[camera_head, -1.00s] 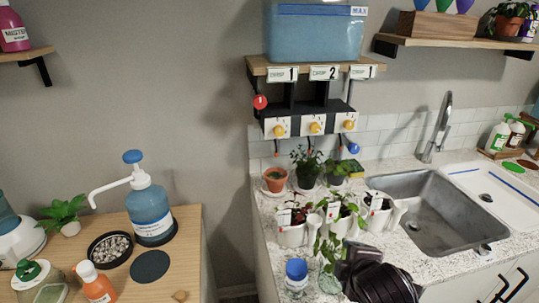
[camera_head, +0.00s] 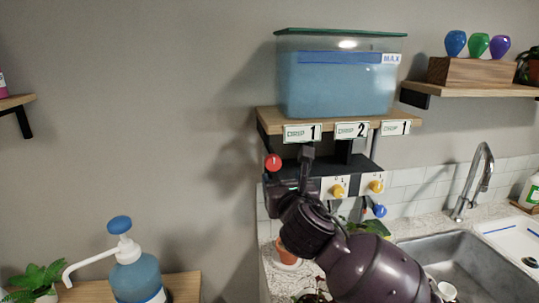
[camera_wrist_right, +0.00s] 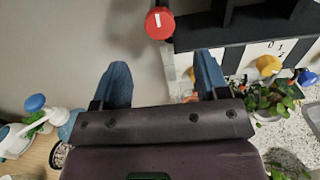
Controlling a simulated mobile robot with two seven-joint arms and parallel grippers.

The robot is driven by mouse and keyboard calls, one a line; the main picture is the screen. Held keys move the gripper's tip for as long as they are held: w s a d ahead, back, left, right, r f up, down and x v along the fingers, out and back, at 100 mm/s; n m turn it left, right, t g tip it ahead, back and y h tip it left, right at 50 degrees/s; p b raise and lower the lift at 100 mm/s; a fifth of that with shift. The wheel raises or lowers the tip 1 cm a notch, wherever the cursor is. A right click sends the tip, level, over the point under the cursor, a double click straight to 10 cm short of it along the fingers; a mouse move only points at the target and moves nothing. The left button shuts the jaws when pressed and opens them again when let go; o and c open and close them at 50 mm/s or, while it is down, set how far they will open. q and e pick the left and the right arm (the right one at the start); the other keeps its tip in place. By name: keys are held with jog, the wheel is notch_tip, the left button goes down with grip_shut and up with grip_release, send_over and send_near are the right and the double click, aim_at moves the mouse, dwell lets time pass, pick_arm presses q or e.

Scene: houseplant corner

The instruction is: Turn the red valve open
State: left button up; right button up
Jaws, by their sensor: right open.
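The red valve (camera_head: 273,162) is a round red knob with a white mark, at the left end of the black rack under the tank shelf. It also shows in the right wrist view (camera_wrist_right: 160,22), at the top, beyond the fingertips and roughly between them. My right gripper (camera_head: 290,170) is raised in front of the rack, just right of and below the valve. In the right wrist view its blue-padded fingers (camera_wrist_right: 163,75) are apart with nothing between them. It does not appear to touch the valve. My left gripper is out of view.
A water tank (camera_head: 335,82) stands on the wooden shelf (camera_head: 268,122) above the rack. Yellow knobs (camera_head: 377,187) sit on white plates right of my gripper, with a blue knob (camera_head: 380,211) below. Potted plants stand beneath. The wall left of the valve is clear.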

aim_at(274, 163)
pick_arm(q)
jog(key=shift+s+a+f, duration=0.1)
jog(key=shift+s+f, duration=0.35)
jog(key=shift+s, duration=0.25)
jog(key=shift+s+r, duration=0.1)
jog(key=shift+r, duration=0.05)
pick_arm(e)
jog(key=w, duration=0.3)
jog(key=w+a, duration=0.1)
jog(key=w, duration=0.3)
jog(key=w+a, duration=0.1)
jog(key=w, duration=0.2)
jog(key=shift+w+a+r, duration=0.1)
jog(key=shift+w, duration=0.15)
jog(key=c, duration=0.9)
